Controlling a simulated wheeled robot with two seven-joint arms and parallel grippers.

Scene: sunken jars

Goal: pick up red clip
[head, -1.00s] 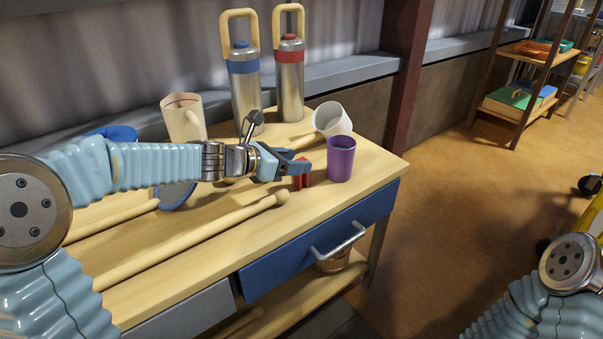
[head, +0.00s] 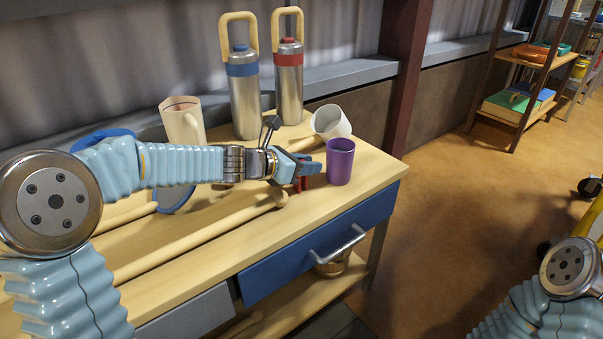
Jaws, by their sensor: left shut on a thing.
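The red clip (head: 300,185) is at the right part of the wooden workbench, just left of the purple cup (head: 340,161). It is small and partly hidden by my left gripper. My left gripper (head: 308,169) reaches in from the left, with its blue fingers over the clip, shut on it. I cannot tell whether the clip still touches the bench top. My right gripper is out of view; only part of my right arm shows at the lower right.
A white cup (head: 331,121) lies tilted behind the purple cup. Two steel flasks, blue-banded (head: 243,95) and red-banded (head: 289,85), stand at the back beside a cream mug (head: 183,122). A long wooden stick (head: 205,236) lies in front of my left arm. The blue drawer (head: 320,243) is below.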

